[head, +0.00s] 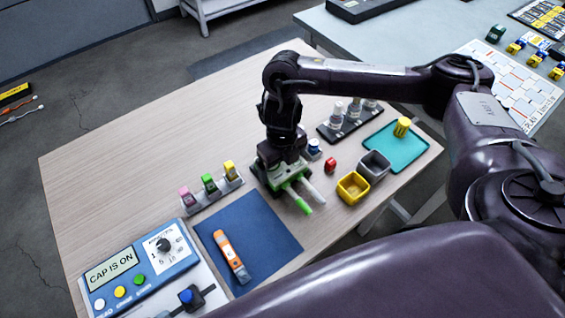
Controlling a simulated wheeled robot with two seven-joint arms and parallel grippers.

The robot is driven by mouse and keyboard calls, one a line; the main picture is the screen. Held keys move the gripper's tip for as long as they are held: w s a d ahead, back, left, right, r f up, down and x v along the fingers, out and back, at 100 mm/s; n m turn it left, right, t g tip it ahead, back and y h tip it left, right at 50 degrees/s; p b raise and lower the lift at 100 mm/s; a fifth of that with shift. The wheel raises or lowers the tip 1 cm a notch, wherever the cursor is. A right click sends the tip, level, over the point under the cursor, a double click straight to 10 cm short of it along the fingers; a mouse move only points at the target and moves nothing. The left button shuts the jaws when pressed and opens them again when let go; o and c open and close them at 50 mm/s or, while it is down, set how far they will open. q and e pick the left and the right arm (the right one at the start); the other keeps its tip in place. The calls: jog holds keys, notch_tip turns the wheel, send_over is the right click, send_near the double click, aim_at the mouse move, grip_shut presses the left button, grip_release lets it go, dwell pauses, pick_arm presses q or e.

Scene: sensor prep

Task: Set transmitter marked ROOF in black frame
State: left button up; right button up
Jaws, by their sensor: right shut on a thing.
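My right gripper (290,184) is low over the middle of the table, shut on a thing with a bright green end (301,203). A pale, rod-like part lies beside the green end; I cannot tell whether it is a finger or part of the held thing. The jaws hide the rest. No ROOF marking is readable. A black holder (334,139) with several pale, bottle-like pieces stands behind the gripper; I cannot tell whether it is the black frame. A grey rack (212,196) at left holds pink, green and yellow pieces. My left gripper is not in view.
An orange device (231,256) lies on a blue mat (268,236). A panel (140,270) reads "CAP IS ON". Yellow (352,188) and grey (374,166) bins, a red piece (331,165) and a teal tray (386,146) stand at right. The table's far left is clear.

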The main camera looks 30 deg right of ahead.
jog(key=shift+s+f, duration=0.15)
jog(key=shift+f, duration=0.05)
jog(key=o, duration=0.8)
jog(key=shift+o, duration=0.2)
jog(key=shift+s+f, duration=0.1)
jog(key=shift+s, duration=0.05)
jog(key=shift+r+p, duration=0.35)
jog(key=shift+p, duration=0.05)
jog(key=shift+w+r, duration=0.25)
jog(key=shift+r, duration=0.15)
jog(key=shift+r+p, duration=0.1)
jog(key=shift+p, duration=0.25)
